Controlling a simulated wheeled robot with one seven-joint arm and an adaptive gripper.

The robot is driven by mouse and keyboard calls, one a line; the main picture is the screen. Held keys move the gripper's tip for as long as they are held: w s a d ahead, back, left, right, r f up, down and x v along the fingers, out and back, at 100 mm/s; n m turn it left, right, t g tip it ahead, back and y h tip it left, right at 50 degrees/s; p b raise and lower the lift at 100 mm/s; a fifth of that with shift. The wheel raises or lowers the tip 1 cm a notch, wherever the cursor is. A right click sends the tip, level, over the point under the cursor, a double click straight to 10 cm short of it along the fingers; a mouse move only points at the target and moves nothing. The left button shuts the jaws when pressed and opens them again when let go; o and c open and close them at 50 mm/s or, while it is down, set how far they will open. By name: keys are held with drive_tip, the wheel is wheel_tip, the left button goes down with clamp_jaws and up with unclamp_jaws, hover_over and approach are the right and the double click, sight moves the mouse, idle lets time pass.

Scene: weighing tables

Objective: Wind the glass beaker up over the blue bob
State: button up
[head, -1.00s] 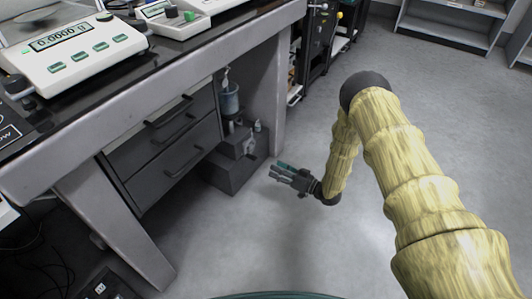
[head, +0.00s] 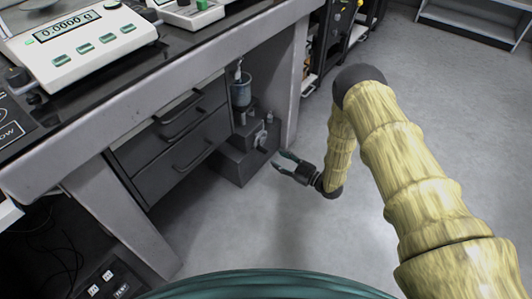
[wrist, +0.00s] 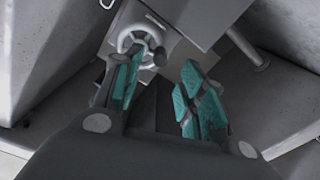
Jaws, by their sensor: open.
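The glass beaker (head: 241,91) stands in the recess under the weighing table and looks blue-grey. A thin pale stem (head: 238,70) comes down into its top; I cannot make out the blue bob separately. Below the beaker is a grey stepped stand (head: 238,160) with a round pale knob (head: 261,138) on its side. My gripper (head: 283,161) is open and empty, just right of the stand and a little below the knob. In the wrist view the knob (wrist: 138,44) is ahead at the upper left, partly behind the left fingertip; I cannot tell if they touch.
Dark drawers (head: 175,130) are left of the stand, and a grey table leg (head: 294,85) stands right behind it. A balance (head: 82,45) reading 0.0000 g is on the table top. The floor (head: 300,230) right of the stand is clear.

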sight(265, 150)
drive_tip(key=b+x, duration=0.2)
drive_tip(key=x, duration=0.5)
drive_tip(key=shift+w+a, duration=0.2)
drive_tip(key=shift+a, duration=0.1)
drive_tip(key=shift+r, duration=0.1)
clamp_jaws()
